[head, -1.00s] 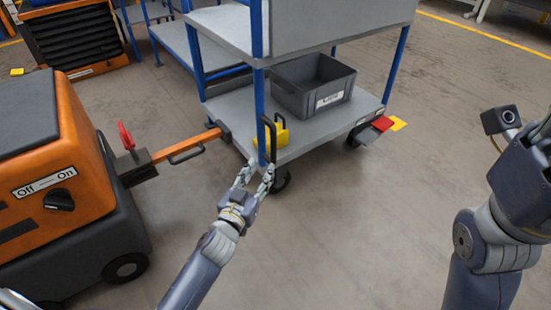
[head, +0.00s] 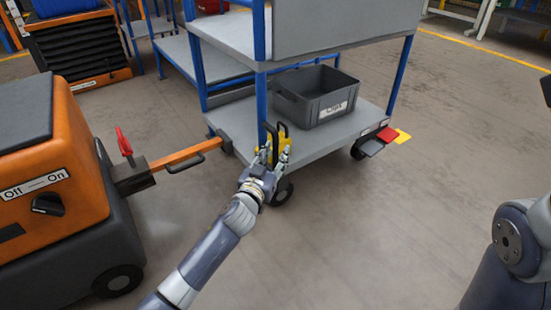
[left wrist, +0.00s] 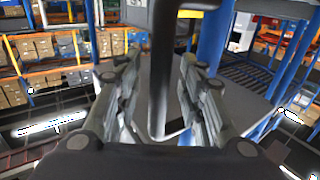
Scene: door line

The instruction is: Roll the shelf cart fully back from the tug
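The shelf cart (head: 330,145) has blue posts and grey shelves. A black handle (head: 284,130) stands at its near blue post and shows as a dark upright bar in the left wrist view (left wrist: 162,85). My left gripper (head: 272,160) is at this handle. In the wrist view its fingers (left wrist: 160,100) stand apart on both sides of the bar, with gaps. The orange tug (head: 55,180) is at left. An orange tow bar (head: 175,158) runs from its dark hitch (head: 132,178), by an upright red lever (head: 123,142), to the cart's near left corner. My right gripper is out of view.
A grey bin (head: 316,97) sits on the cart's lower shelf. Red (head: 387,134) and grey (head: 371,147) pedals stick out at its right end, beside a yellow piece (head: 403,136). Blue-framed shelving stands behind. The floor right of the cart is clear.

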